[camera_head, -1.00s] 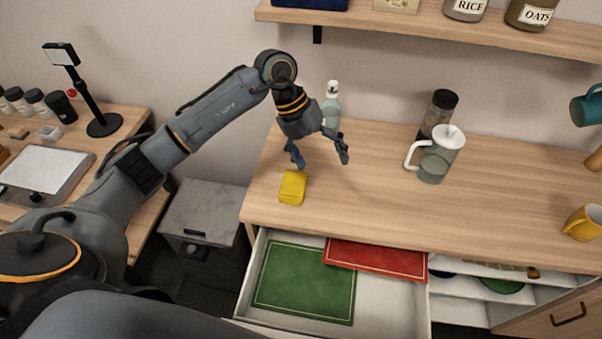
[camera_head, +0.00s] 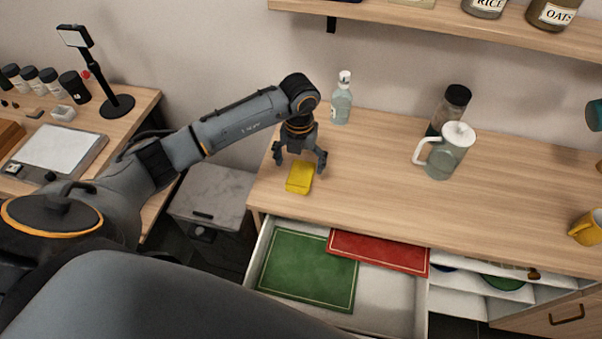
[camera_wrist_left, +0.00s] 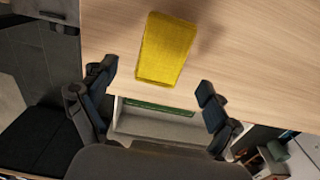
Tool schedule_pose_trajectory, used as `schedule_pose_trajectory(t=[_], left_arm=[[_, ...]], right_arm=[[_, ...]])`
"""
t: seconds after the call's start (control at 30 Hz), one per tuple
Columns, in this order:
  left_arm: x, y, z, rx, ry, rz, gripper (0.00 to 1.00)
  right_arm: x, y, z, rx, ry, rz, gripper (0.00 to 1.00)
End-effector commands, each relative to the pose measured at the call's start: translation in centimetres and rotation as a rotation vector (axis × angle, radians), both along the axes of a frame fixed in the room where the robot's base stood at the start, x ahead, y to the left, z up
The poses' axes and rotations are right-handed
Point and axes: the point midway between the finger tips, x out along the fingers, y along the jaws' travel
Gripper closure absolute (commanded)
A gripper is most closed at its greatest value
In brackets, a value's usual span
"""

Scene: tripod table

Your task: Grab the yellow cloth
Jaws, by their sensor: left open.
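The yellow cloth (camera_head: 299,179) is a small folded block lying on the wooden counter near its left end, above the open drawer. My left gripper (camera_head: 300,166) is open, pointing down just behind and over the cloth. In the left wrist view the cloth (camera_wrist_left: 166,48) lies ahead of the gap between my open fingers (camera_wrist_left: 157,82), with its near end close to the fingertip line. The fingers do not visibly touch it. My right gripper does not show in either view.
An open drawer (camera_head: 376,292) below holds a green mat (camera_head: 308,268) and a red mat (camera_head: 378,250). A bottle (camera_head: 341,102), a pitcher (camera_head: 446,152) and a dark-lidded jar (camera_head: 450,108) stand at the back. A yellow mug (camera_head: 588,228) is at right. The middle counter is clear.

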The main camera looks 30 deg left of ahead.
Motion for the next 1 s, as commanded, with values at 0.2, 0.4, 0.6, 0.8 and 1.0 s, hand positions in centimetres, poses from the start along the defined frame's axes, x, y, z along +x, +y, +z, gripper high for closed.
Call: schedule_pose_trajectory(t=[0.2, 0.4, 0.6, 0.8, 1.0], left_arm=[[-0.4, -0.3, -3.1, -0.002, 0.004, 0.002, 0.11], [-0.3, -0.2, -4.1, 0.000, 0.001, 0.000, 0.11], [-0.3, -0.2, -4.1, 0.000, 0.000, 0.000, 0.24], [-0.3, -0.2, -4.0, 0.000, 0.000, 0.000, 0.64], [-0.3, -0.2, -4.0, 0.000, 0.000, 0.000, 0.65]], right_arm=[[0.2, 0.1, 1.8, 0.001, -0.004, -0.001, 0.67], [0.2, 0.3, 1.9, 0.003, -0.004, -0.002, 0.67], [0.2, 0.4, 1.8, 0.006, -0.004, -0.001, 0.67], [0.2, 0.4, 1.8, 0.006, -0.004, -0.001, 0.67], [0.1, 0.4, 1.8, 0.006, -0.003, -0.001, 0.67]])
